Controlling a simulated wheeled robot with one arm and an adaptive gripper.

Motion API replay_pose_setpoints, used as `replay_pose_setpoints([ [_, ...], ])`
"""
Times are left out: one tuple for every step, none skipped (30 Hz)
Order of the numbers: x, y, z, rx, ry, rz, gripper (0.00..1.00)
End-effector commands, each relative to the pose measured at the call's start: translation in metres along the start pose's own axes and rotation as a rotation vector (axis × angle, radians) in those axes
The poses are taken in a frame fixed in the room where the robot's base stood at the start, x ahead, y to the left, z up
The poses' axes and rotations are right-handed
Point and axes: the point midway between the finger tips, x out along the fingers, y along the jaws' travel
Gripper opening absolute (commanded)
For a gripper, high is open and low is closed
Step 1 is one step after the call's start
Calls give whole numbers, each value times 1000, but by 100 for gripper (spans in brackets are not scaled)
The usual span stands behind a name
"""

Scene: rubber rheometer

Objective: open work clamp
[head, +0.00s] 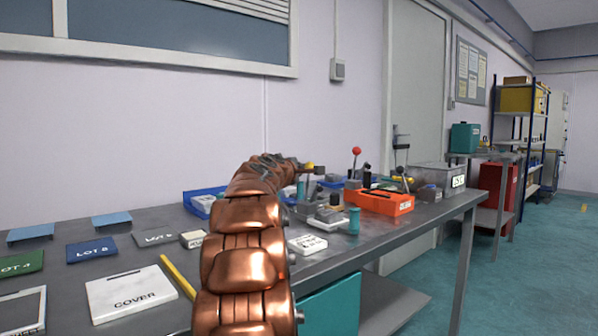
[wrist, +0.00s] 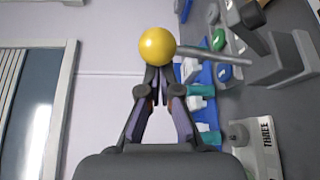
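The work clamp's lever appears to end in a yellow ball knob (wrist: 157,46). In the wrist view its grey rod (wrist: 205,52) runs right from the knob toward a grey block (wrist: 285,62). The yellow knob also shows in the head view (head: 309,166), just right of my arm's end. My gripper (wrist: 157,74) has its fingers drawn close together, with the tips right at the knob's edge. The knob is wider than the gap between the tips and is not seen between them. Whether the tips touch it is unclear. My copper-coloured arm hides part of the bench in the head view.
An orange tray (head: 385,202) and a red-knobbed lever (head: 356,151) stand to the right on the bench. A white plate marked THREE (wrist: 262,150) lies below the clamp. A cover sheet (head: 131,294) and a yellow bar (head: 178,277) lie left of my arm.

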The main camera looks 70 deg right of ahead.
Motion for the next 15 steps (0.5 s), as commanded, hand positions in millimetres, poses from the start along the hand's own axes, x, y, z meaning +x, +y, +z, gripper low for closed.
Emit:
replay_pose_setpoints([
  [1,0,5,2,-8,-2,0],
  [1,0,5,2,-9,-2,0],
  [1,0,6,2,-9,-2,0],
  [1,0,6,2,-9,-2,0],
  [1,0,6,2,-9,-2,0],
  [1,0,5,2,-9,-2,0],
  [2,0,4,2,-9,-2,0],
  [2,0,3,2,-9,-2,0],
  [3,-1,1,1,-8,-3,0],
  [4,-1,-1,1,-8,-3,0],
  [5,-2,-4,0,-7,-3,0],
  [7,-3,-8,0,-5,-3,0],
  [8,-3,-11,-1,-4,-3,0],
  [9,-3,-14,-1,-3,-2,0],
  [10,-2,-17,-1,-2,-1,0],
])
